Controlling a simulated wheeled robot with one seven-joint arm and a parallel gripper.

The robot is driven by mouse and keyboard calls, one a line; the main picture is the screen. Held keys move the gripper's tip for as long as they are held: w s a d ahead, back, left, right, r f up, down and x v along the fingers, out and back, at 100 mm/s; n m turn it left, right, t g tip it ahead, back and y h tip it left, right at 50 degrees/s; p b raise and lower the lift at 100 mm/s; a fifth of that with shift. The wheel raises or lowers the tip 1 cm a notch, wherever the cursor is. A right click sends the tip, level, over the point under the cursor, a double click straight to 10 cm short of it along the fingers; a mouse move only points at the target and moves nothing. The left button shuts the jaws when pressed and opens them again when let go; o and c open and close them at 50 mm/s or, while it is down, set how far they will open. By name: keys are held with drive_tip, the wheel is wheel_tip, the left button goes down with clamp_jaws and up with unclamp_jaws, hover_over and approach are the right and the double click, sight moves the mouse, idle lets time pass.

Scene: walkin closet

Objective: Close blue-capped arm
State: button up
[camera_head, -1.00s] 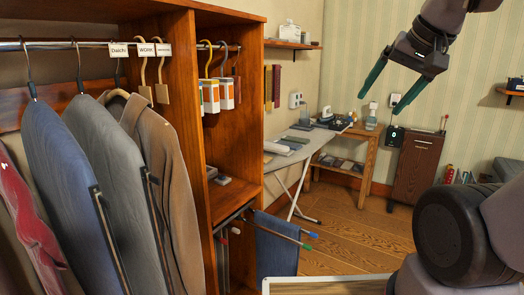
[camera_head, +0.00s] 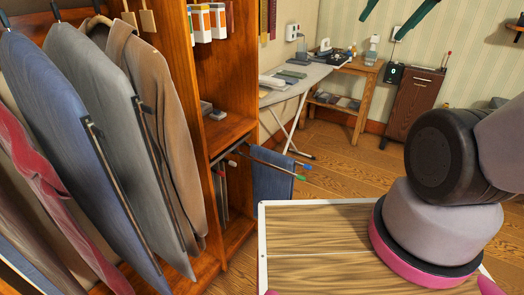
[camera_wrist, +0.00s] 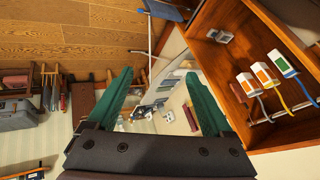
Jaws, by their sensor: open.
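The blue-capped arm (camera_head: 283,158) is a thin rail pulled out from the low part of the wooden wardrobe, with its blue cap (camera_head: 307,166) at the outer end. A green-capped arm (camera_head: 285,172) sticks out just beside it. Blue cloth (camera_head: 272,184) hangs at these arms; I cannot tell over which one. My gripper (camera_head: 385,22) shows its green fingers at the top edge of the head view, above and right of the arms and well apart from them. In the wrist view my gripper (camera_wrist: 158,75) is open and empty.
The wardrobe (camera_head: 222,90) holds hanging jackets (camera_head: 155,120) at left. Behind the arms stand an ironing board (camera_head: 300,85), a wooden side table (camera_head: 362,90) and a brown cabinet (camera_head: 413,103). Floor (camera_head: 345,165) is free right of the arms.

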drive_tip(key=c, duration=0.5)
drive_tip(key=shift+w+f+g, duration=0.15)
drive_tip(key=shift+w+g, duration=0.05)
drive_tip(key=shift+g, duration=0.1)
drive_tip(key=c, duration=0.5)
drive_tip(key=shift+w+a+f, duration=0.1)
drive_tip(key=shift+w+f, duration=0.3)
drive_tip(key=shift+w, duration=0.15)
clamp_jaws()
drive_tip(key=w+d+f+m+g+y, duration=0.25)
drive_tip(key=w+f+m+y, duration=0.25)
drive_tip(key=w+f, duration=0.55)
drive_tip(key=w+d+f+m+g+y, duration=0.3)
drive_tip(key=w+f, duration=0.5)
drive_tip(key=f, duration=0.6)
drive_tip(key=d+f+m+t+y, duration=0.1)
drive_tip(key=d+f+m+t, duration=0.3)
drive_tip(key=f, duration=0.7)
drive_tip(key=s+f+m+t+y, duration=0.15)
drive_tip(key=f+m, duration=0.35)
drive_tip(key=f, duration=0.5)
drive_tip(key=d+f+m+t, duration=0.2)
drive_tip(key=f+m+t, duration=0.25)
drive_tip(key=f, duration=0.65)
drive_tip(key=f+x, duration=0.1)
drive_tip(key=x, duration=1.3)
drive_tip(key=shift+a+f, duration=0.15)
drive_tip(key=shift+a, duration=0.1)
